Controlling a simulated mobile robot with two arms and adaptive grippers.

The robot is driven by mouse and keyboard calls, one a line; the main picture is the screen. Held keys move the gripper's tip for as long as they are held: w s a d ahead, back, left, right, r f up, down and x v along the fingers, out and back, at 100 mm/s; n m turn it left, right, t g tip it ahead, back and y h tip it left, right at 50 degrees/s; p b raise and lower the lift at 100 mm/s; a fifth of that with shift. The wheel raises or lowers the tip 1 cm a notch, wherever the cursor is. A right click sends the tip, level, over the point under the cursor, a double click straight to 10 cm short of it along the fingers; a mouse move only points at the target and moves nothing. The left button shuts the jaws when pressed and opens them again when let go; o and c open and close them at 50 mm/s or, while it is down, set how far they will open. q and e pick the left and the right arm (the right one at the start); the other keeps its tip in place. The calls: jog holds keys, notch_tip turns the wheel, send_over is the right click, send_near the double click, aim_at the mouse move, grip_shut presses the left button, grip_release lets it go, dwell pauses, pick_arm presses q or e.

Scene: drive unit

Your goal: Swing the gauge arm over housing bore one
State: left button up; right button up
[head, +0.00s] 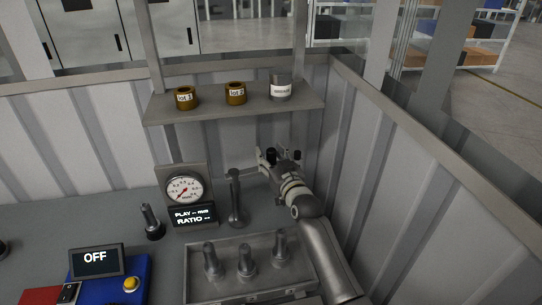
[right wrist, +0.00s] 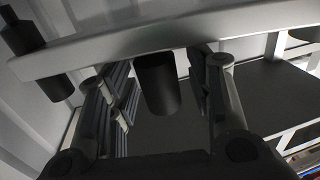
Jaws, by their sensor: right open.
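The gauge arm (head: 243,171) is a pale bar reaching right from the top of a dark post (head: 236,200) behind the grey housing (head: 215,287). In the right wrist view, the bar (right wrist: 200,35) crosses the picture, with a black knob (right wrist: 156,84) hanging below it. My right gripper (head: 265,158) is at the bar's right end. It is open, with its fingers (right wrist: 160,85) on either side of the knob; contact cannot be told. Which is bore one cannot be told. My left gripper is out of view.
A dial gauge (head: 184,189) stands above a display (head: 193,216) reading PLAY and RATIO. A shelf (head: 210,114) holds two brass rings and a grey can. A dark pin (head: 151,222) and an OFF screen (head: 95,259) stand left. A ribbed wall (head: 425,185) closes the right side.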

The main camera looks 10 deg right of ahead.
grip_shut()
jog(key=shift+a+f, duration=0.1)
jog(key=shift+a, duration=0.05)
